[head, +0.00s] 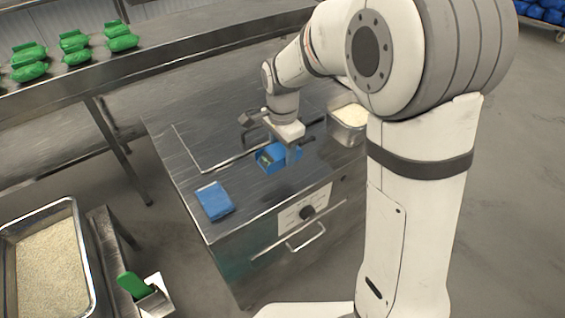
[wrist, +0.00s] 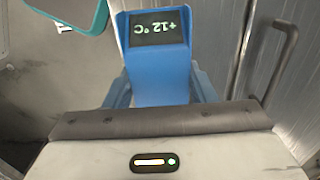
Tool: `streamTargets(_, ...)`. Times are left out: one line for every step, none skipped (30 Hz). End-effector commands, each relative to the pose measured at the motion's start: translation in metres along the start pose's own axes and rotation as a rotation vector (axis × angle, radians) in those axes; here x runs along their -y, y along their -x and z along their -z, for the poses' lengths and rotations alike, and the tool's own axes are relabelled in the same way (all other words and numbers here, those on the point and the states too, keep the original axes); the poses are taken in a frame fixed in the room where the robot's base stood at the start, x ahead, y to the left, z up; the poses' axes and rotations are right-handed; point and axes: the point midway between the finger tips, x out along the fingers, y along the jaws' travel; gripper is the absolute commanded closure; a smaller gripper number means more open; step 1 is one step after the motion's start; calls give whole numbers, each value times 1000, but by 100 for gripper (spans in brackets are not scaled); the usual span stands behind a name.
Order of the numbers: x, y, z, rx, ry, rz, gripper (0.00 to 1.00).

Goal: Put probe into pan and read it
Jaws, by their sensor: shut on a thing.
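In the wrist view, a blue probe (wrist: 160,80) with a dark display is held between my gripper's blue fingers (wrist: 160,92). The display reads +12 °C, upside down in this view. In the head view my gripper (head: 281,156) points down just over the steel bench top, with the blue probe body (head: 267,157) at its fingers. The probe's tip is hidden in both views. A steel pan (head: 345,133) of pale rice stands at the bench's right rear, partly behind my arm; the gripper is to its left and apart from it.
A blue folded cloth or pad (head: 214,201) lies on the bench's front left. A large steel tray (head: 86,262) of rice is at lower left, near a green-handled tool (head: 132,285). Green packs (head: 76,56) line a table (head: 150,62) behind. The bench's left part is mostly clear.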

Motion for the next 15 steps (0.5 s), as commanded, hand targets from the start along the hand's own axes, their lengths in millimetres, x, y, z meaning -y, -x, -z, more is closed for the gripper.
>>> streamTargets(1,8,0,-1,0,4,72)
streamTargets(1,12,0,-1,0,3,72)
streamTargets(1,17,0,-1,0,3,72)
streamTargets(1,21,0,-1,0,3,72)
streamTargets(0,24,0,-1,0,2,72)
streamTargets(0,30,0,0,0,1,72)
streamTargets(0,33,0,0,0,1,72)
streamTargets(0,37,0,0,0,1,72)
streamTargets(0,41,0,0,0,1,72)
streamTargets(0,45,0,0,0,1,72)
streamTargets(0,48,0,0,0,1,72)
streamTargets(0,52,0,0,0,1,72)
streamTargets(0,55,0,0,0,1,72)
streamTargets(0,58,0,0,0,1,72)
streamTargets(0,62,0,0,0,0,72)
